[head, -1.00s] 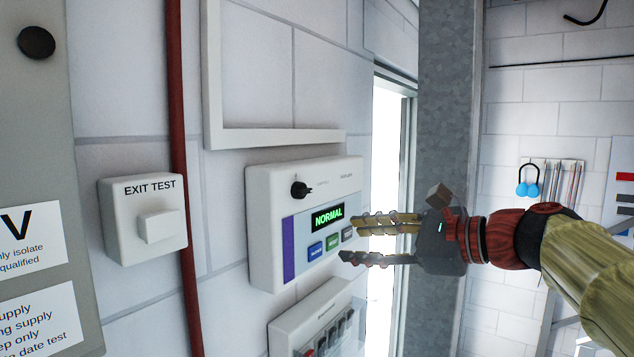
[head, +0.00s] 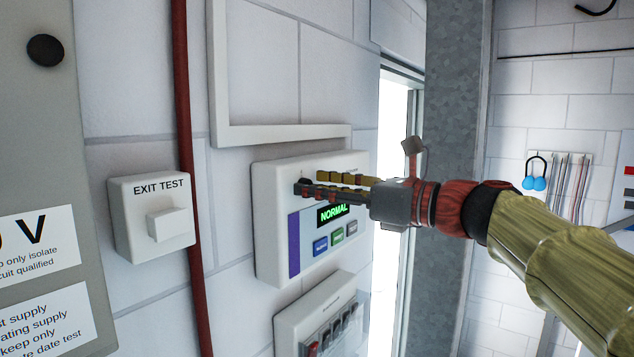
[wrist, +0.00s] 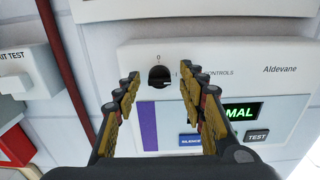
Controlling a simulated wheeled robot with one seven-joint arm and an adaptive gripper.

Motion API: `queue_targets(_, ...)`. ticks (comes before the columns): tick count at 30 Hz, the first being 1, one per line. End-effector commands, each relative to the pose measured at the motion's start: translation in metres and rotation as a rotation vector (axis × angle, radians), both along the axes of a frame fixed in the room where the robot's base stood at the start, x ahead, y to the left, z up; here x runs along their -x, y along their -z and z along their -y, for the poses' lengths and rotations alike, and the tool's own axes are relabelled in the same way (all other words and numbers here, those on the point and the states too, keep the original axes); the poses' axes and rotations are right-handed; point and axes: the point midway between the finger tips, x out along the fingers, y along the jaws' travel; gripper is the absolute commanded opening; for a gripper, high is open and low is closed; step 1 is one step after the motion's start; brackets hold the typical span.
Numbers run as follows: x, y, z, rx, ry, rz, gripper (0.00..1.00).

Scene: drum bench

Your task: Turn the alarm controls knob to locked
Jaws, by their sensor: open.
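The alarm panel (head: 270,215) is a white box on the wall with a green display (head: 333,212) reading NORMAL. Its black controls knob (wrist: 159,77) shows in the wrist view, with a 0 mark above it and another mark at its right. A pale line on the knob points right. My gripper (wrist: 159,92) is open, its fingers on either side of the knob's position in the wrist view, with the knob just beyond the tips. In the head view my gripper (head: 310,184) reaches in from the right and its fingers largely cover the knob. I cannot tell whether they touch it.
Below the display are several buttons (head: 337,236). An EXIT TEST box (head: 130,225) and a red pipe (head: 187,120) are at the left. A second box (head: 290,325) sits below the panel. A white frame (head: 219,80) is above.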

Motion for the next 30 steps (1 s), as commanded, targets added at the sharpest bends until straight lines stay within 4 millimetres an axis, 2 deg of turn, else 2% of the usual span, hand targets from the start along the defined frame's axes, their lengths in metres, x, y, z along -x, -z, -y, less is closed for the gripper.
queue_targets(12, -0.0045, 0.0002, -0.0058, 0.001, 0.001, 0.001, 0.40)
queue_targets(30, -0.0044, 0.0002, -0.0056, 0.001, 0.001, 0.002, 0.06)
